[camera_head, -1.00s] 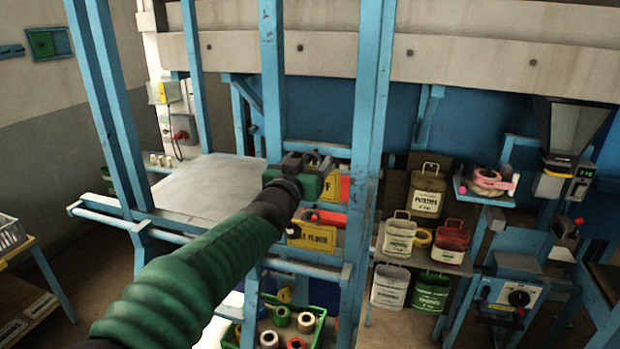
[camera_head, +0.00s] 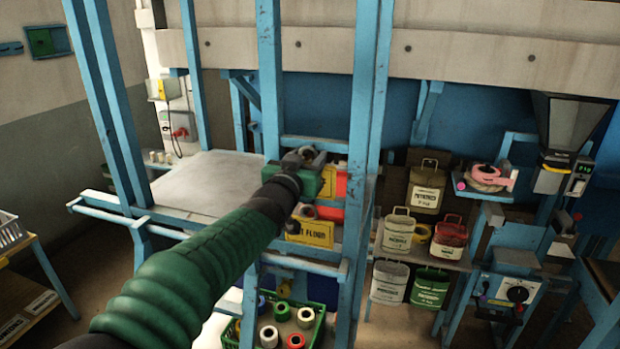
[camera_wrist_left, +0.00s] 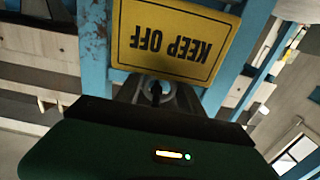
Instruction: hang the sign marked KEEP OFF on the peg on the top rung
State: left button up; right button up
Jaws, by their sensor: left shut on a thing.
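The yellow KEEP OFF sign (camera_wrist_left: 178,42) shows upside down in the left wrist view, just beyond the fingers of my left gripper (camera_wrist_left: 158,92). My left gripper is shut on the sign at its edge nearest the wrist. In the head view, my left gripper (camera_head: 306,157) is between two blue posts, close to the top rung (camera_head: 318,143), and covers much of the sign. I cannot make out the peg on that rung. A second yellow sign, reading WET FLOOR (camera_head: 310,233), hangs lower, below my gripper. My right gripper is not in view.
The blue posts (camera_head: 365,120) stand close on both sides of my left gripper. A pale tabletop (camera_head: 200,185) lies to the left. A green crate of spools (camera_head: 318,325) is below. Several labelled tins (camera_head: 397,232) stand at the right.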

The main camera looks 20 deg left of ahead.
pick_arm(q)
jog(key=shift+d, duration=0.2)
jog(key=shift+a+r, duration=0.2)
jog(key=shift+r, duration=0.25)
jog(key=shift+r+p, duration=0.3)
jog(key=shift+p, duration=0.1)
jog(key=shift+d, duration=0.1)
jog(key=shift+s+b, duration=0.3)
jog(key=shift+b, duration=0.05)
jog(key=s+b, duration=0.4)
jog(key=s, duration=0.3)
dwell(0.8)
jog(key=shift+w+f, duration=0.1)
